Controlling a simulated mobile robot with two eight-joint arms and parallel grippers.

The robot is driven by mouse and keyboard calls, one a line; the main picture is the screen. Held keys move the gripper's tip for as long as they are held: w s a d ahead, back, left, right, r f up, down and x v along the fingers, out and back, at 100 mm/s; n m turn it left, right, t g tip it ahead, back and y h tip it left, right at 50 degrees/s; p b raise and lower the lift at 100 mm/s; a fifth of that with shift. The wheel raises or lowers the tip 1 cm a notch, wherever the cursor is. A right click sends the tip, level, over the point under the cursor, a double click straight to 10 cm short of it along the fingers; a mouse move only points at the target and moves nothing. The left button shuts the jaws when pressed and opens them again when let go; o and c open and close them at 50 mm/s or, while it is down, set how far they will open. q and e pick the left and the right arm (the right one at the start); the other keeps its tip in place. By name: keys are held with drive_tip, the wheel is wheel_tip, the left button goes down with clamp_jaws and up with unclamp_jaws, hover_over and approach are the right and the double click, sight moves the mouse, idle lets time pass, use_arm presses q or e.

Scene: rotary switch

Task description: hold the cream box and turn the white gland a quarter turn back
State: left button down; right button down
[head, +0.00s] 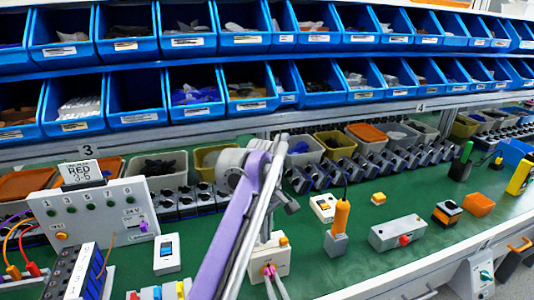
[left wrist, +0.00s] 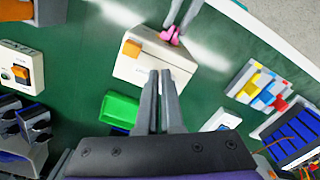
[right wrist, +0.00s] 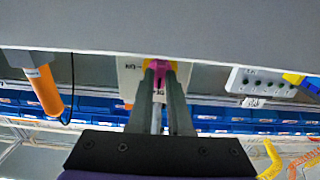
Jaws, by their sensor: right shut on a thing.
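The cream box (head: 281,264) stands on the green bench mat, with an orange button on top. In the left wrist view the box (left wrist: 152,65) lies at my left fingertips. My left gripper (left wrist: 160,74) has its fingers together at the box's edge; I cannot tell whether they touch it. In the head view my own purple arm hides it. My right gripper (head: 272,277) is at the box's front face, shut on a pink gland (head: 268,269). The gland also shows between the fingers in the right wrist view (right wrist: 160,68). It looks pink, not white.
A grey block with an orange handle (head: 341,220), a grey box with a red button (head: 398,234) and a white switch box (head: 167,255) stand nearby. A green tray (left wrist: 121,109) is beside the cream box. Blue bins (head: 130,98) line the back.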

idle(0.4)
use_arm(q)
drive_tip(key=shift+d, duration=0.3)
drive_tip(key=shift+s, duration=0.1)
wheel_tip(320, 180, up, 7)
drive_tip(key=s+a, duration=0.2)
drive_tip(key=shift+d+f, duration=0.1)
drive_tip(key=shift+f, duration=3.4)
drive_tip(key=shift+w, duration=0.4)
